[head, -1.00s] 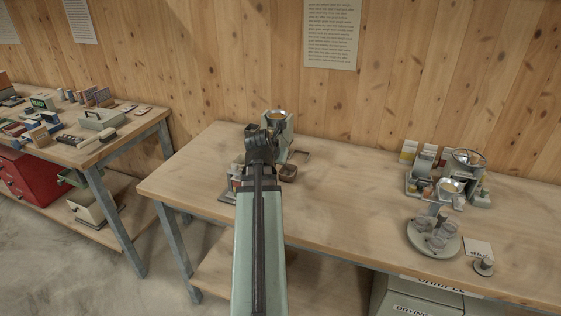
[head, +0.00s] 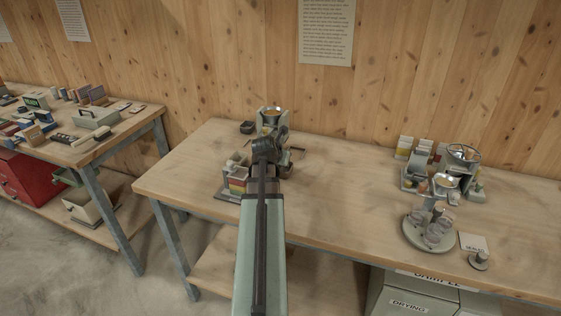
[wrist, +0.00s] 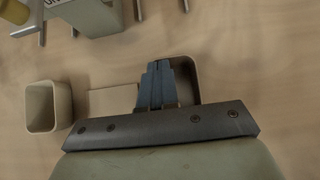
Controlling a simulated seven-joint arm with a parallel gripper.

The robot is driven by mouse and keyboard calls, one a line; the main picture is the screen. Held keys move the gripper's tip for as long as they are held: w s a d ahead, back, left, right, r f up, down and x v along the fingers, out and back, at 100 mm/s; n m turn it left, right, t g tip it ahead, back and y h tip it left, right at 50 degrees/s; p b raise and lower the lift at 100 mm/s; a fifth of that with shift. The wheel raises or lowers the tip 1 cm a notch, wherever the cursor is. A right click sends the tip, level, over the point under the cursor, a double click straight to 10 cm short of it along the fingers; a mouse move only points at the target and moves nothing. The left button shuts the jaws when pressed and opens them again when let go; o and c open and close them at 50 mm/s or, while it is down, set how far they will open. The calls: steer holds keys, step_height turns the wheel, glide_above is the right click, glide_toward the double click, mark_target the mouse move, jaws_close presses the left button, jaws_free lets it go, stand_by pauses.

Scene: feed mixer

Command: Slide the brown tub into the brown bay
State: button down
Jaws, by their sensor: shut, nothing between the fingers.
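A small brown tub (head: 286,169) stands on the bench just right of my gripper in the head view, partly hidden by it. In the wrist view a brown-rimmed tub (wrist: 190,70) shows behind and right of my fingers. My gripper (wrist: 158,72) is shut and empty, its tips over or beside this tub; I cannot tell whether they touch it. In the head view my gripper (head: 268,148) is in front of the feed mixer (head: 270,119). I cannot make out the brown bay; my arm covers part of that area.
A pale tub (wrist: 48,106) stands left of my fingers in the wrist view. A rack with coloured fronts (head: 235,181) stands left of my arm. A dark box (head: 247,127) is beside the mixer. A round stand with cups (head: 429,232) is at right.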

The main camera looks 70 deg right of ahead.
steer(key=d, duration=1)
steer(key=shift+d, duration=0.25)
steer(key=shift+a, duration=0.15)
steer(key=v, duration=0.9)
steer(key=w+a, duration=0.2)
steer(key=a, duration=1)
steer(key=x, duration=0.9)
steer(key=shift+s+d, duration=0.25)
steer(key=shift+d+f, duration=0.1)
steer(key=shift+d, duration=1.95)
